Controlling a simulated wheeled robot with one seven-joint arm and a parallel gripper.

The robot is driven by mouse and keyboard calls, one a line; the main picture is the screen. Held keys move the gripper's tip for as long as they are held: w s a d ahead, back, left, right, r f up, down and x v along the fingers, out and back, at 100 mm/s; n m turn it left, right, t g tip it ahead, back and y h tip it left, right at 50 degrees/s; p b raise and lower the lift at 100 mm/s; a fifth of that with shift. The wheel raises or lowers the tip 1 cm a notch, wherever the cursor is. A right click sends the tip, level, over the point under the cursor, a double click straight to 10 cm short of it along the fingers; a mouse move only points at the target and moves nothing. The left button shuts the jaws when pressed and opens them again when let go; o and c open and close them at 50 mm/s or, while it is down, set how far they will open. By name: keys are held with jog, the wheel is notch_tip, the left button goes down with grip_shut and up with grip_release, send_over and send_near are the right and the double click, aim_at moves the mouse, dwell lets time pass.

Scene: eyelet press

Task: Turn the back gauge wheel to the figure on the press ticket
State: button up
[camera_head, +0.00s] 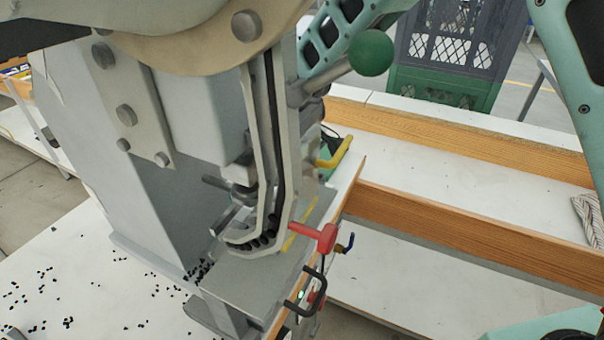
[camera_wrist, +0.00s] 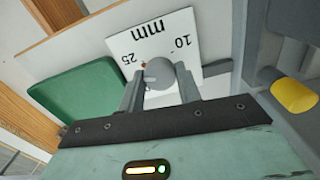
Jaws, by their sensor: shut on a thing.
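In the wrist view, my gripper (camera_wrist: 160,85) is shut on a round grey knob (camera_wrist: 161,71), which I take to be the back gauge wheel. One finger is on each side of it. Behind the knob is a white scale plate (camera_wrist: 187,27), seen upside down, with "mm", "10" and "25". A small orange mark lies near the "25", beside the knob. The knob hides part of the scale, so the exact reading cannot be told. In the head view, the grey press (camera_head: 200,110) hides my gripper and the wheel. I cannot make out a press ticket.
A green panel (camera_wrist: 85,90) lies left of the scale and a yellow handle (camera_wrist: 294,95) at right. In the head view, a green ball knob (camera_head: 372,53) and red handle (camera_head: 326,238) stick out from the press. Black eyelets (camera_head: 68,321) lie scattered at lower left.

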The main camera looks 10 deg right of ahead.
jog(key=n+p, duration=0.1)
jog(key=n, duration=0.1)
jog(key=n+p, duration=0.1)
jog(key=n, duration=0.1)
jog(key=shift+r+n, duration=0.2)
jog(key=shift+n, duration=0.1)
jog(key=n+p, duration=0.2)
jog(key=n, duration=0.1)
jog(key=shift+n, duration=0.3)
jog(key=n+p, duration=0.4)
jog(key=n, duration=0.3)
jog(key=shift+p, duration=0.4)
jog(key=n+p, duration=0.2)
jog(key=n, duration=0.2)
jog(key=n+p, duration=0.2)
jog(key=n, duration=0.1)
jog(key=shift+n+p, duration=0.3)
jog(key=n+p, duration=0.2)
jog(key=n, duration=0.2)
jog(key=shift+f+n+p, duration=0.1)
jog(key=shift+n+p, duration=0.7)
jog(key=shift+n, duration=0.9)
